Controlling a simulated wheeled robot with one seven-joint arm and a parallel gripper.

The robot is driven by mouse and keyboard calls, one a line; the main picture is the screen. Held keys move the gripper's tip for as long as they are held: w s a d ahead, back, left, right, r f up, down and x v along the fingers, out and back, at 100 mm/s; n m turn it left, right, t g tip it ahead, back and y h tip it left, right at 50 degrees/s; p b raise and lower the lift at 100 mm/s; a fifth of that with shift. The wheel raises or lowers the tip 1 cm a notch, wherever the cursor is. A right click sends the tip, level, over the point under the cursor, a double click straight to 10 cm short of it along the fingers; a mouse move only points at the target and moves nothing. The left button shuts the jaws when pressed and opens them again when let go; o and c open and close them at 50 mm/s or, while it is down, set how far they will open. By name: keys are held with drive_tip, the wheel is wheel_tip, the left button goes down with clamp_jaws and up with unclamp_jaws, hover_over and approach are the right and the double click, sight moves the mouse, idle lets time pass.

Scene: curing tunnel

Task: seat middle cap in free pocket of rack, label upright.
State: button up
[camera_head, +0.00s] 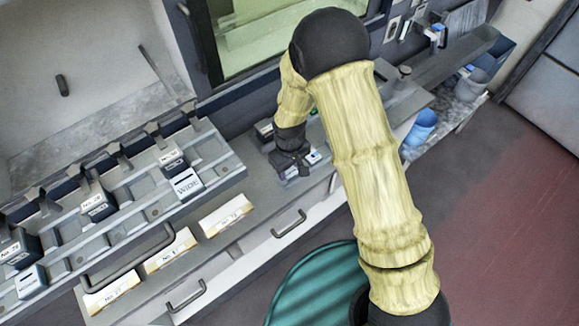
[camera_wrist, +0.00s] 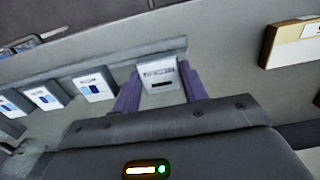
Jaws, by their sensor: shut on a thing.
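My gripper (camera_head: 296,165) is low over the grey counter, right of the rack. In the wrist view, its two purple fingers (camera_wrist: 160,90) are shut on a cap (camera_wrist: 159,76) with a pale face and dark print, too small to read. The print side faces the wrist camera. Whether the cap touches the counter I cannot tell. The rack (camera_head: 145,215) is at the left of the head view, a long grey stepped holder. It holds several dark caps with white labels, one reading WIDE (camera_head: 187,184). Bare places show between them.
In the wrist view, several white-faced caps with blue marks (camera_wrist: 95,86) stand in a row left of my gripper. Cream label cards (camera_head: 226,214) line the counter front above drawer handles (camera_head: 289,223). A blue container (camera_head: 420,128) stands to the right.

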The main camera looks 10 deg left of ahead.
sight(289, 170)
drive_tip(key=shift+f, duration=0.25)
idle(0.4)
drive_tip(key=o, duration=1.1)
drive_tip(key=shift+r, duration=0.1)
wheel_tip(289, 170, up, 17)
drive_tip(key=b, duration=0.3)
drive_tip(key=shift+r, duration=0.15)
drive_tip(key=s+d+m+t, duration=0.1)
drive_tip(key=s+d+m, duration=0.1)
drive_tip(key=d, duration=0.6)
drive_tip(key=s+d+m, duration=0.2)
drive_tip(key=d+m, duration=0.2)
drive_tip(key=d, duration=0.5)
drive_tip(key=s+d+m+t, duration=0.1)
drive_tip(key=s+d+m, duration=0.2)
drive_tip(key=d, duration=0.5)
drive_tip(key=shift+d+r+m+t, duration=0.3)
drive_tip(key=shift+d+r+m, duration=0.05)
drive_tip(key=shift+m, duration=0.15)
